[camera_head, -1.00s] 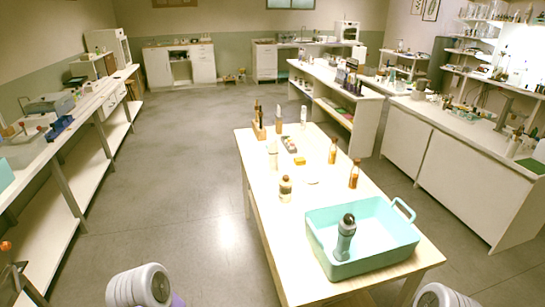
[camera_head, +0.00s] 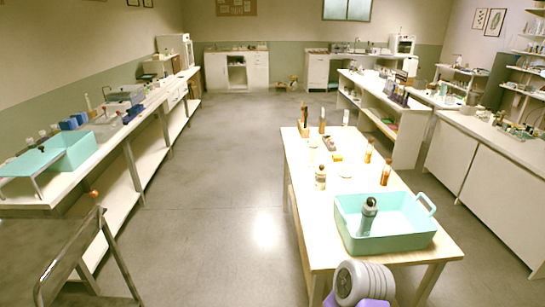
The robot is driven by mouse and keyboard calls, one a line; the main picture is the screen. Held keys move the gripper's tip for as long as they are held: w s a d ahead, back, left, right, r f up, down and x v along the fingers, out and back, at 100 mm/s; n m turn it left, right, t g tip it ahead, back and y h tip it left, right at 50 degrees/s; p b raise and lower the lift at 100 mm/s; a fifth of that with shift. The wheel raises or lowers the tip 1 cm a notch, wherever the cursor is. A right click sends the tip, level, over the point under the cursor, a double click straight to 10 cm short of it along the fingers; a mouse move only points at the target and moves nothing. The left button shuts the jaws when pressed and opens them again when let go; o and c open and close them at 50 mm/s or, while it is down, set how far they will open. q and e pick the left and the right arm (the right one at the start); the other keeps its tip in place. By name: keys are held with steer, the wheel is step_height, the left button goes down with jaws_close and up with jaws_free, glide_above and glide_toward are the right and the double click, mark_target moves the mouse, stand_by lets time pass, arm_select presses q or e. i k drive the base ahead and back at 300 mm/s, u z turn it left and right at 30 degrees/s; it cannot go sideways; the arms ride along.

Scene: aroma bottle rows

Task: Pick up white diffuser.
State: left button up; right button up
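The wooden table (camera_head: 300,205) stands right of centre. Pale, slim bottles stand on it, one at the far edge (camera_head: 346,117) and one on the left side (camera_head: 313,139). A whitish bottle with a dark cap (camera_head: 320,177) stands nearer. I cannot tell which of these is the white diffuser. Two amber bottles (camera_head: 368,151) (camera_head: 386,172) stand to the right. A turquoise tray (camera_head: 347,235) at the near end holds a grey bottle with a dark cap (camera_head: 368,217). Neither of my grippers is in view; only part of my own arm shows at the bottom edge.
Dark bottles (camera_head: 322,121) and a small yellow thing (camera_head: 337,157) are also on the table. A long white bench (camera_head: 155,98) runs along the left, with a metal cart (camera_head: 70,250) at the lower left. The grey floor (camera_head: 225,175) between is clear.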

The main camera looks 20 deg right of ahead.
mark_target(313, 143)
steer(key=z, duration=0.05)
steer(key=i, duration=1.25)
steer(key=z, duration=0.35)
steer(key=i, duration=1.9)
steer(key=z, duration=0.2)
